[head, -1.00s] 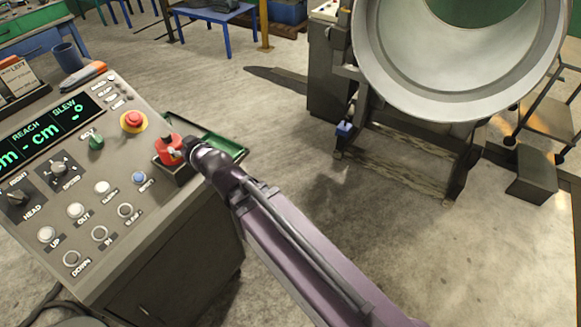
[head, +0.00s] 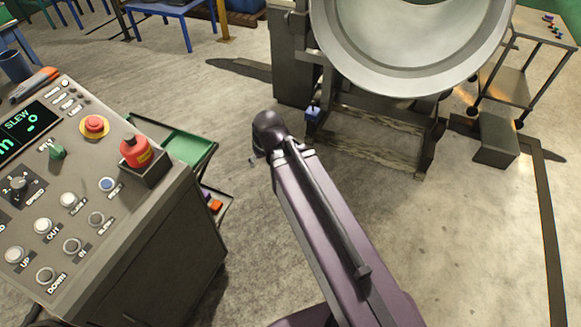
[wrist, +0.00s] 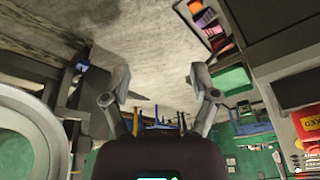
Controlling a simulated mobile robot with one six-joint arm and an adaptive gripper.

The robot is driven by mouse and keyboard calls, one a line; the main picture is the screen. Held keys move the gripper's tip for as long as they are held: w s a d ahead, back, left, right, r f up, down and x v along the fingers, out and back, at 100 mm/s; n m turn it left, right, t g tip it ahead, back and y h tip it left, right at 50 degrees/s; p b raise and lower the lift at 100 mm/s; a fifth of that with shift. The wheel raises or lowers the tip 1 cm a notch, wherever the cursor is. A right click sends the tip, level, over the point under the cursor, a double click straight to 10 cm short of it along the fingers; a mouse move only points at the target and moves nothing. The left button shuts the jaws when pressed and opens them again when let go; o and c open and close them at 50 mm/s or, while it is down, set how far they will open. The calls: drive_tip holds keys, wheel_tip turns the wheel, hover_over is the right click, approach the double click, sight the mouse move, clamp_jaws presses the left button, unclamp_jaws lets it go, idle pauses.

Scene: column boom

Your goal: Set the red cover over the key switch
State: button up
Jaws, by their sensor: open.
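The red cover (head: 136,150) with a yellow label stands upright on a dark box (head: 146,170) at the right edge of the console. The key switch does not show; I cannot tell whether it is under the cover. A red and yellow part of the cover also shows at the right edge of the wrist view (wrist: 312,122). My gripper is open and empty in the wrist view (wrist: 161,84), its two fingers spread apart. In the head view my gripper is right of the cover and clear of it, its fingers mostly hidden by my arm.
The console (head: 130,235) has a red emergency button (head: 95,125), a green knob (head: 57,152) and several push buttons. A green tray (head: 185,148) stands behind it. A large grey drum (head: 410,50) on a stand is at the back.

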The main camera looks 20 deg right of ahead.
drive_tip(key=s+d+m+g+h, duration=0.1)
drive_tip(key=s+d+m+g, duration=0.1)
drive_tip(key=d, duration=0.5)
drive_tip(key=s+g, duration=0.1)
drive_tip(key=s, duration=0.1)
drive_tip(key=shift+s+d+f, duration=0.25)
drive_tip(key=shift+s+f, duration=0.1)
idle(0.5)
